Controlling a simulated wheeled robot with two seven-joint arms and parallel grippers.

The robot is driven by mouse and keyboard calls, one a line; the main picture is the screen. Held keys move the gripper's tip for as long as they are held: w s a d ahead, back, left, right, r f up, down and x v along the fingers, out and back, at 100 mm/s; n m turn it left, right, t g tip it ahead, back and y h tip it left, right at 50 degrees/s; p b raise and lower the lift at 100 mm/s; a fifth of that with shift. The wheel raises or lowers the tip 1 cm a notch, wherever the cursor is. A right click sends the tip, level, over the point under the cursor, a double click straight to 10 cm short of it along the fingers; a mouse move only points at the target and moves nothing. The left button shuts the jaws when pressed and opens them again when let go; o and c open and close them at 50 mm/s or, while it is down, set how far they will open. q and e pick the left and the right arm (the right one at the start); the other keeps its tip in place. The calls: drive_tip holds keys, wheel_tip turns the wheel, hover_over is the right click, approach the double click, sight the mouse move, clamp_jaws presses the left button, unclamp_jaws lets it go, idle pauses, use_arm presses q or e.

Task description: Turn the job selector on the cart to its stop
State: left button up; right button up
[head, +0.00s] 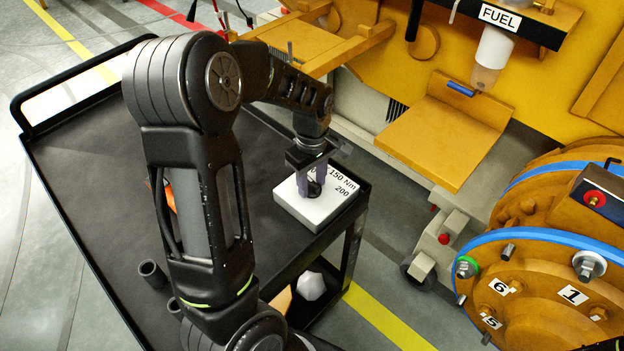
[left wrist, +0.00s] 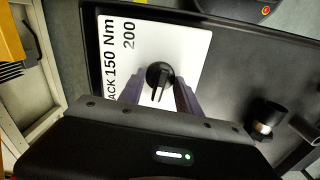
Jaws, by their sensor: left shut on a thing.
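The job selector is a white box (head: 308,212) on the right edge of the black cart (head: 95,190), with a black knob (left wrist: 158,76) on top. Printed on it are "150 Nm", "200" and a partly hidden word ending in "ACK". It also shows in the left wrist view (left wrist: 190,45). My left gripper (head: 313,187) reaches down from above, its two grey-purple fingers shut on the knob from both sides. The knob's slotted pointer bar faces the gripper body in the left wrist view. My right gripper does not show.
Dark cylindrical sockets (head: 152,273) stand on the cart, and an orange thing is partly hidden behind my arm. Right of the cart is a yellow machine with a "FUEL" sign (head: 498,17) and a numbered wheel hub (head: 540,290). Much of the cart top is bare.

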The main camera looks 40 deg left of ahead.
use_arm(q)
drive_tip(key=shift+n, duration=0.4)
drive_tip(key=shift+r, duration=0.1)
drive_tip(key=o, duration=1.4)
drive_tip(key=shift+n, duration=0.3)
drive_tip(key=shift+o, duration=0.2)
wheel_tip(320, 180, up, 8)
drive_tip(key=shift+f+b, duration=0.15)
drive_tip(key=shift+b, duration=0.15)
